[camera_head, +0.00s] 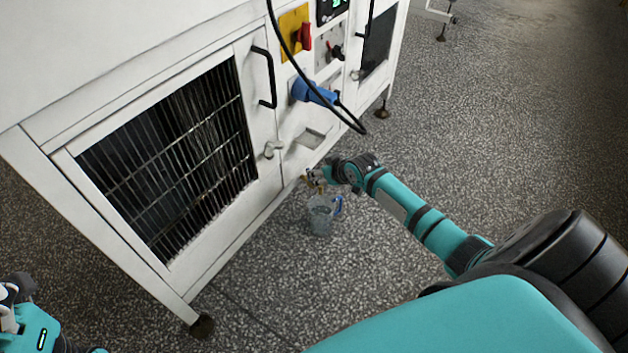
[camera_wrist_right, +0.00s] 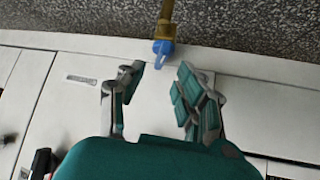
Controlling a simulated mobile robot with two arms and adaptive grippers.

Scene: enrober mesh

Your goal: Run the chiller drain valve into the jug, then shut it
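The brass drain valve (camera_wrist_right: 166,32) with its blue lever (camera_wrist_right: 162,52) shows at the top of the right wrist view. My right gripper (camera_wrist_right: 160,78) is open and empty there, its two fingers apart, with the lever just beyond and between the fingertips. In the head view the right gripper (camera_head: 318,179) is low at the machine's lower edge and mostly hides the valve. The clear jug (camera_head: 321,216) with a blue handle stands upright on the floor just below that gripper. My left gripper (camera_head: 14,305) is at the bottom left, away from the machine; its fingers are unclear.
The white machine (camera_head: 225,245) fills the left, with a grille (camera_head: 175,155), a black door handle (camera_head: 265,78), a blue plug (camera_head: 314,92) and a red switch (camera_head: 304,37). A black cable (camera_head: 310,85) hangs in front of it. The speckled floor (camera_head: 480,130) right of the machine is open.

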